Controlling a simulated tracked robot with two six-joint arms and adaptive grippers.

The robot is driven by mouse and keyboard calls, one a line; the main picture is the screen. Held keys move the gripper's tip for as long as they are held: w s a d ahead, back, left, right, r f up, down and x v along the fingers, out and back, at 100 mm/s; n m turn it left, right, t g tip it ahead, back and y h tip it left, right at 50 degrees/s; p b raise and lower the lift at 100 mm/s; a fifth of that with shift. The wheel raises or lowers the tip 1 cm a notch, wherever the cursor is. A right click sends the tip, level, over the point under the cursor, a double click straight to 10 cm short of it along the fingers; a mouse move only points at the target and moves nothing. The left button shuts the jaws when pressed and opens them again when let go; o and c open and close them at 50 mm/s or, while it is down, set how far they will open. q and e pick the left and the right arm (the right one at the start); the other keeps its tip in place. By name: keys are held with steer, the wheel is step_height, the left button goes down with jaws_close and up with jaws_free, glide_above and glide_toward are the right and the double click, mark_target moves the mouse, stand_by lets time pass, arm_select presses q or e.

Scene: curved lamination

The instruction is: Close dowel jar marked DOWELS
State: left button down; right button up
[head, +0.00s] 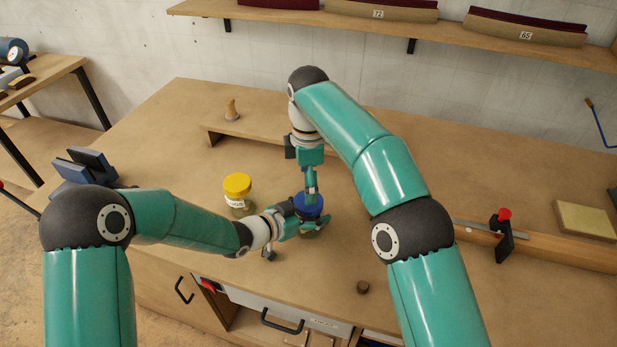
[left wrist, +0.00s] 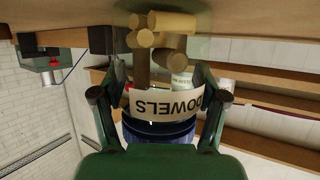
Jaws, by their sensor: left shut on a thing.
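The dowel jar is a clear jar whose white DOWELS label (left wrist: 165,103) faces the left wrist camera, upside down in that view. Several light wooden dowels (left wrist: 165,30) show inside it. Its blue lid (head: 308,204) is on top at the jar's mouth; I cannot tell whether it is screwed tight. My left gripper (head: 305,226) is shut on the jar from the side, one finger on each side of it. My right gripper (head: 312,190) points down at the blue lid from above. Its fingertips are too small to tell whether they grip the lid.
A yellow-lidded jar (head: 238,186) stands left of the dowel jar. A small brown cylinder (head: 362,287) lies near the front edge. A red-topped clamp (head: 503,236) is at right. The bench (head: 160,130) is clear at back left.

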mark_target(308, 216)
step_height(308, 216, up, 3)
steer(key=n, duration=0.4)
steer(key=shift+f, duration=0.1)
steer(key=shift+f, duration=0.1)
steer(key=shift+f, duration=3.95)
steer(key=c, duration=1.2)
steer(key=m, duration=0.6)
